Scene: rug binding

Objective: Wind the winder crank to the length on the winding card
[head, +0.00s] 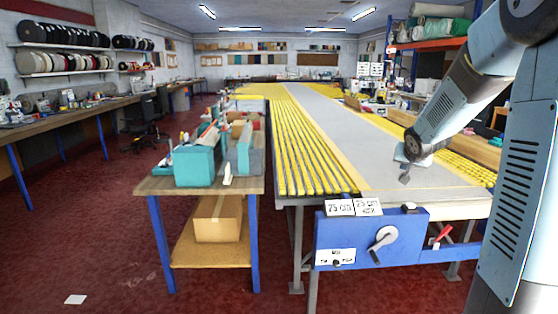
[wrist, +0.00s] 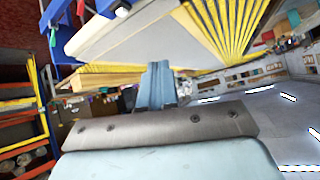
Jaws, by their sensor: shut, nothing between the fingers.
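Two white cards stand on the panel's top edge: the left card (head: 340,207) appears to read 75 cm, and the right card (head: 368,207) appears to read 25 cm with a smaller line below. My gripper (head: 405,178) is shut and empty, above the grey tabletop and up and right of the crank, not touching it.
A red lever (head: 442,235) sits right of the panel. The long table (head: 335,140) has yellow strips along its left side. A small bench (head: 155,186) with teal machines and a cardboard box (head: 218,218) stands left. Red floor is open in front.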

